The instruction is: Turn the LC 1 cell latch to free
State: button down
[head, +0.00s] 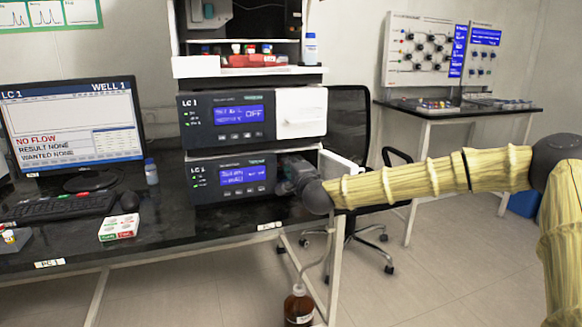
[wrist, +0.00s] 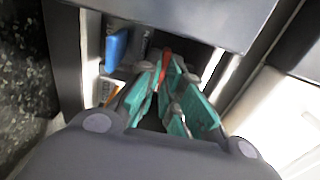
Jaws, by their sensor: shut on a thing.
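The LC 1 stack has an upper module (head: 250,118) with a closed white door and a lower module (head: 228,180) with its white door (head: 338,172) swung open to the right. My gripper (head: 288,172) reaches into the open bay of the lower module. In the wrist view, the teal fingers of my gripper (wrist: 165,90) are close together around a narrow red lever (wrist: 165,68), which looks like the cell latch. The fingers hide most of it, so its position cannot be read. A blue part (wrist: 117,46) stands to the left inside the bay, apart from the fingers.
The monitor (head: 72,125) reads NO FLOW, RESULT NONE and WANTED NONE. A keyboard (head: 60,204), a small box (head: 118,225) and a bottle (head: 151,172) are on the black bench. The bay walls stand close around my gripper. A brown bottle (head: 299,305) stands below the bench edge.

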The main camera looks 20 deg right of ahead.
jog(key=shift+d, duration=0.15)
jog(key=c, duration=1.6)
grip_release()
jog(key=shift+d, duration=0.1)
jog(key=shift+a, duration=0.2)
jog(key=shift+s, duration=0.1)
jog(key=s, duration=1.1)
jog(key=shift+s+d, duration=0.2)
jog(key=shift+s, duration=0.2)
